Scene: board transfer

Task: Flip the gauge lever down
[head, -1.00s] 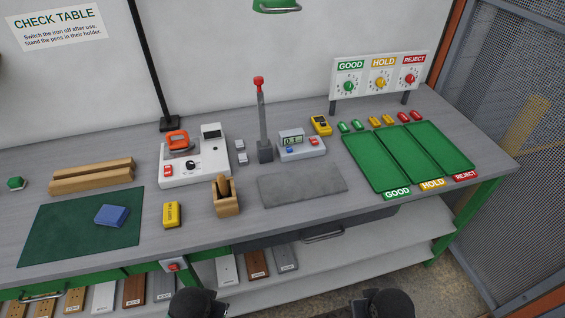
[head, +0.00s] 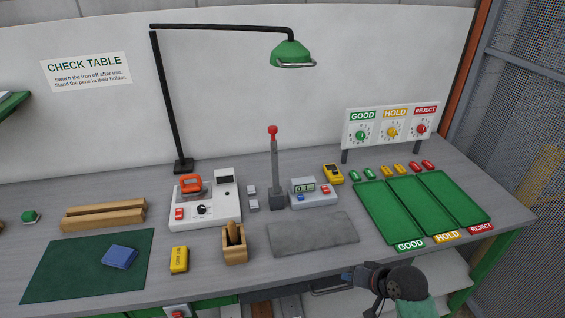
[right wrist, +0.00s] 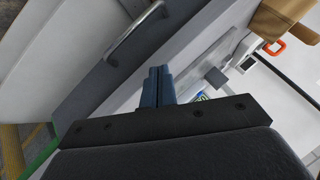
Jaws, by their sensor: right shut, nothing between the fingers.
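The gauge lever (head: 274,165) is a grey upright post with a red knob on top. It stands on a dark base on the table, left of a small grey meter with a display (head: 313,192). My right gripper (head: 346,277) is at the table's front edge in the head view, below and to the right of the lever and well apart from it. Its blue fingers (right wrist: 157,86) are together and empty in the right wrist view, near the drawer handle. My left gripper is not in view.
A grey mat (head: 312,234) lies in front of the lever. A wooden pen holder (head: 234,246) and a white soldering station (head: 205,204) are to its left. Green trays (head: 388,222) are to the right. A lamp (head: 290,54) hangs above the back. The table's front edge is beside my right gripper.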

